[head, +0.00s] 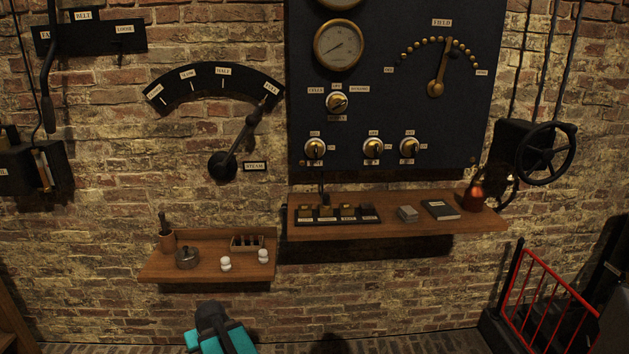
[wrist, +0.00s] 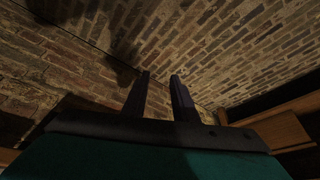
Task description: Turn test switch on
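A dark panel (head: 440,130) on the brick wall carries three brass knobs with white surrounds in its lower part: a left knob (head: 314,149), a middle knob (head: 373,148) and a right knob (head: 408,147). A selector knob (head: 336,103) sits above them, labelled for cells and dynamo. The labels at the lower knobs are too small to read, so I cannot tell which is the test switch. My gripper (wrist: 160,75) is open and empty in the wrist view, with brick wall between its fingers. In the head view my teal arm is low, below the shelves, away from the panel.
A left shelf (head: 205,272) holds a pot and small white items. A right shelf (head: 470,223) holds a battery tray, a book (head: 440,210) and a copper vessel (head: 474,195). A steam lever (head: 237,145), a handwheel (head: 546,151) and a red railing (head: 555,275) are nearby.

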